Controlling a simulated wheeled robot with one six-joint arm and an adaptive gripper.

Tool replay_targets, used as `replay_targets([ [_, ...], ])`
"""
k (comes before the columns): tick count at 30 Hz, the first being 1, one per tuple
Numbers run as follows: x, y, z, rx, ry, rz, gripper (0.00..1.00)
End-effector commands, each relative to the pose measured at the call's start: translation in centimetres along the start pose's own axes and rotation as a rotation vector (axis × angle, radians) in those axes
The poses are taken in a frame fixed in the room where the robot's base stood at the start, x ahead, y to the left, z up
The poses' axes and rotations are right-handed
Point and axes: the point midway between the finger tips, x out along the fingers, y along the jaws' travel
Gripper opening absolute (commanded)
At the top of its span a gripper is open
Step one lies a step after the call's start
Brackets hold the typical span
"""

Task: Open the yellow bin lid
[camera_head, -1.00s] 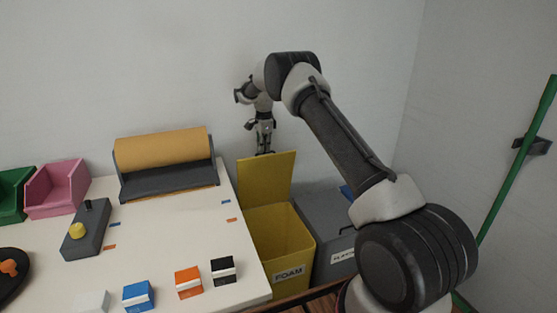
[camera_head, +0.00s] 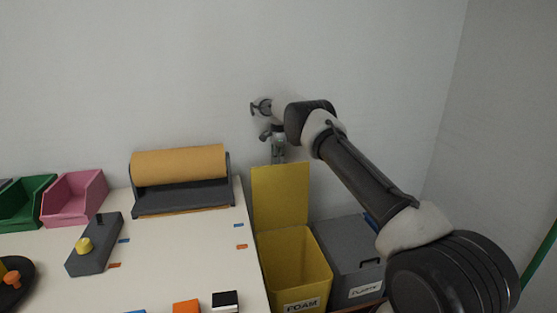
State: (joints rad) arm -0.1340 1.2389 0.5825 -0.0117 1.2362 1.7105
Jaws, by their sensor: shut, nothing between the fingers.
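The yellow bin (camera_head: 298,283), labelled FOAM, stands on the floor at the right side of the table. Its yellow lid (camera_head: 280,198) is raised and stands upright at the back of the bin, so the bin's inside shows. My gripper (camera_head: 278,158) is above the lid's top edge, pointing down, its fingers shut with nothing between them. Its fingertips are close to the lid's top edge; I cannot tell whether they touch it.
A grey bin (camera_head: 350,262) with its lid down stands right of the yellow bin. The white table (camera_head: 185,255) holds a paper roll (camera_head: 180,163), a pink tray (camera_head: 75,200), a green tray (camera_head: 26,204), a grey control box (camera_head: 95,246) and small boxes. A wall is close behind.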

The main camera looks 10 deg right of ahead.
Motion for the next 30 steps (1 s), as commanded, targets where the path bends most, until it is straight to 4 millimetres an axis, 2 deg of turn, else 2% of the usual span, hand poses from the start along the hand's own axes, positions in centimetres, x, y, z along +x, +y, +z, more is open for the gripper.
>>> replay_targets([
  [1,2.27,1.31,0.12,0.004,-0.003,0.045,0.00],
  [2,2.27,1.31,0.12,0.004,-0.003,0.045,0.00],
  [7,2.27,1.31,0.10,0.004,-0.003,0.045,0.29],
  [8,2.27,1.31,0.10,0.004,-0.003,0.045,0.31],
  [30,2.13,1.11,0.05,0.002,-0.001,0.038,0.31],
])
